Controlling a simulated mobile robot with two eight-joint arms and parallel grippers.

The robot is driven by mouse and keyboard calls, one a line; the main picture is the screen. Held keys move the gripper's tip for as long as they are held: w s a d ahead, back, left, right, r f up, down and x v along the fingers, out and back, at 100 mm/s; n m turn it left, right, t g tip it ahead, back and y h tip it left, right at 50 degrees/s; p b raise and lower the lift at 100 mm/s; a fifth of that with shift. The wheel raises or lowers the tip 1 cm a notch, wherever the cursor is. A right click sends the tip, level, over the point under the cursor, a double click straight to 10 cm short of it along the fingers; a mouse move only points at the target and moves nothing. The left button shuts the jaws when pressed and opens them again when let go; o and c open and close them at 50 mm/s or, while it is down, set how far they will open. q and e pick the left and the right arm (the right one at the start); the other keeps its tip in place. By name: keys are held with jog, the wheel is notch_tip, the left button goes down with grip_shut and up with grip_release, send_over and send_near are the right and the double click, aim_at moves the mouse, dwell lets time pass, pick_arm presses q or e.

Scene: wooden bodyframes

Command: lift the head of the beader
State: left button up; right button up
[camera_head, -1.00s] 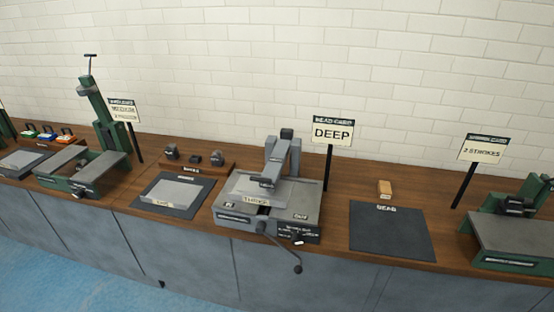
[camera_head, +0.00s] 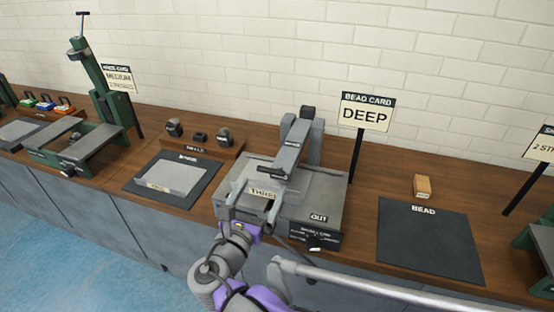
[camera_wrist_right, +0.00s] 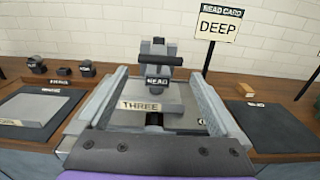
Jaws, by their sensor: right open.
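The beader (camera_head: 325,205) is a grey machine in the middle of the bench in the head view. Its head (camera_head: 292,148) is a grey arm sloping down from a rear upright over the bed, with a dark bar near its front end. The wrist view shows the head (camera_wrist_right: 157,82), labelled HEAD, between my fingers and beyond them. A grey plate (camera_wrist_right: 172,93) labelled THREE lies under it. My right gripper (camera_head: 250,208) is open and empty at the beader's front left; its fingers also frame the wrist view (camera_wrist_right: 158,100). It partly hides the beader's front. My left gripper is not in view.
A DEEP bead card (camera_head: 366,115) stands on a post just right of the beader. A dark BEAD mat (camera_head: 428,240) and a wooden block (camera_head: 422,186) lie farther right. A dark mat with a grey plate (camera_head: 172,178) lies left. Green machines (camera_head: 95,145) stand at both sides.

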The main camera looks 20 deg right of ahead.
aim_at(272, 169)
jog(key=shift+w+d+r, duration=0.1)
jog(key=shift+w+d, duration=0.05)
jog(key=shift+w, duration=0.1)
jog(key=x, duration=0.9)
jog(key=shift+w+d, duration=0.25)
jog(key=shift+w, duration=0.05)
grip_shut()
